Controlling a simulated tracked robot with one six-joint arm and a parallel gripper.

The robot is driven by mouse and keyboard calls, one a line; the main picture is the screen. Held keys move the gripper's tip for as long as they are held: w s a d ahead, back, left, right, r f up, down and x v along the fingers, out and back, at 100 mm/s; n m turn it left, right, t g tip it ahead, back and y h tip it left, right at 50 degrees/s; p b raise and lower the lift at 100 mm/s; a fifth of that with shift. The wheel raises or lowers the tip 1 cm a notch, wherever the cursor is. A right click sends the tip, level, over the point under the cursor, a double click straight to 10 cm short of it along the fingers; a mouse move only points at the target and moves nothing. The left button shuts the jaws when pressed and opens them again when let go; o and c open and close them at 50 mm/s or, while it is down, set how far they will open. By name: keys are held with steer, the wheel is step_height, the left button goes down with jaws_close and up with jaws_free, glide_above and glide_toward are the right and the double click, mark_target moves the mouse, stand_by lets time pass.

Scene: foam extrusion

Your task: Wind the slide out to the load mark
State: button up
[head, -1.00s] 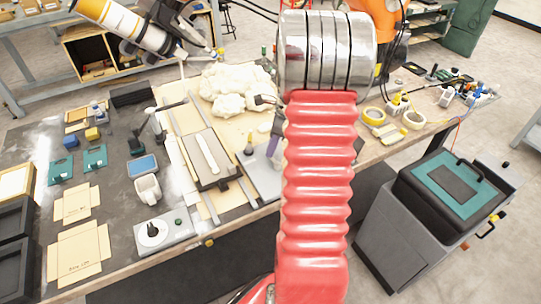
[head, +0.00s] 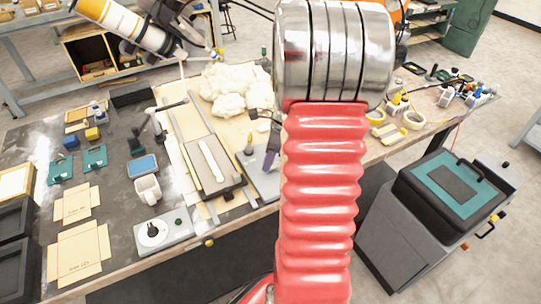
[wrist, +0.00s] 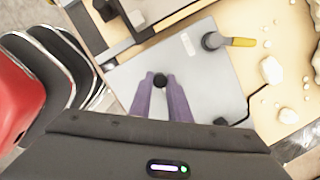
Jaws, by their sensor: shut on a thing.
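The slide (head: 226,178), a grey block with a white strip (head: 211,158) on top, sits between pale rails on the bench. Part of it shows dark at the upper left in the wrist view (wrist: 140,12). Beside it is a grey plate (wrist: 205,85). My gripper (wrist: 160,82) has purple fingers, shut on a small round black knob (wrist: 159,79) above this plate. The knob's shaft and its link to the slide are hidden. In the head view a purple finger shows (head: 270,160), partly covered by my arm. I cannot make out a load mark.
Lumpy cream foam (head: 228,88) lies behind the slide.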

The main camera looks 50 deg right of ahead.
steer(key=o, duration=0.7)
steer(key=shift+c, duration=0.3)
steer(key=c, duration=0.6)
steer(key=shift+s, duration=0.45)
steer(key=shift+c, duration=0.2)
steer(key=s+d, duration=0.1)
steer(key=s, duration=0.1)
steer(key=s+d, duration=0.2)
steer(key=shift+s+d, duration=0.1)
steer(key=shift+s, duration=0.05)
steer(key=shift+d, duration=0.25)
steer(key=o, duration=0.6)
steer(key=shift+o, duration=0.4)
